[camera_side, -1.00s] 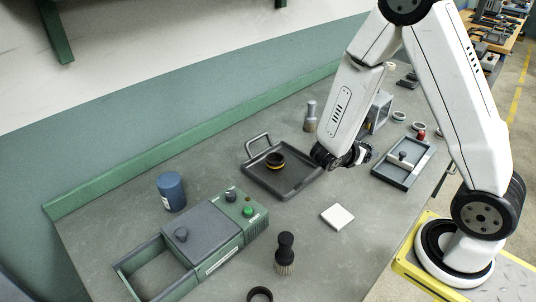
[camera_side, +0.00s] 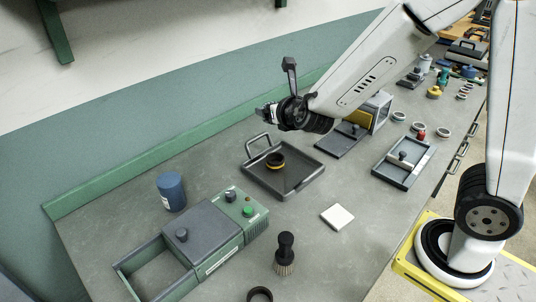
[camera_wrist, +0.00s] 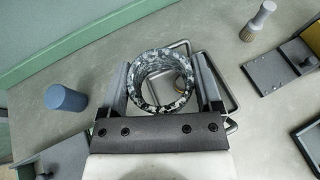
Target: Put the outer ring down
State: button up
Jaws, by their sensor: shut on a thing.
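My gripper (camera_wrist: 162,62) is shut on a shiny, mottled metal ring (camera_wrist: 138,86), the outer ring, with one finger on each side of it. The wrist view looks partly through the ring's opening. In the side view my gripper (camera_side: 268,115) is raised over the back of the bench, above and behind the dark grey tray (camera_side: 302,190). The ring is too small there to make out clearly. A small dark round part with a yellow band (camera_side: 275,161) sits in that tray.
A blue cylinder (camera_side: 172,191) and a green-grey machine (camera_side: 222,222) stand to the left. A black-handled brush (camera_side: 285,254), a white block (camera_side: 337,217) and a dark ring (camera_side: 260,295) are in front. A compartment tray (camera_side: 402,178) lies right. Bare bench separates them.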

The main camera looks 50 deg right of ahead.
jog(key=shift+w+a+r+n+y, duration=0.2)
jog(key=shift+a+r+n+y, duration=0.35)
jog(key=shift+a, duration=0.3)
jog(key=shift+w+a+f, duration=0.1)
jog(key=shift+w, duration=0.05)
jog(key=w+a+f+m+g+h, duration=0.1)
jog(key=a+f+m+g+h, duration=0.2)
jog(key=a+f+m+h, duration=0.2)
jog(key=shift+w+a+f+m+h, duration=0.3)
jog(key=shift+a+f, duration=0.35)
jog(key=shift+f, duration=1.15)
jog(key=shift+w+a+f, duration=0.25)
jog(key=shift+w+f, duration=1.3)
jog(key=shift+w, duration=0.65)
jog(key=shift+w+a+f, duration=0.2)
jog(key=shift+w+f, duration=1.35)
jog(key=shift+w, duration=0.65)
jog(key=shift+w+a+f, duration=0.25)
jog(key=shift+w+f, duration=1.3)
jog(key=shift+w, duration=0.65)
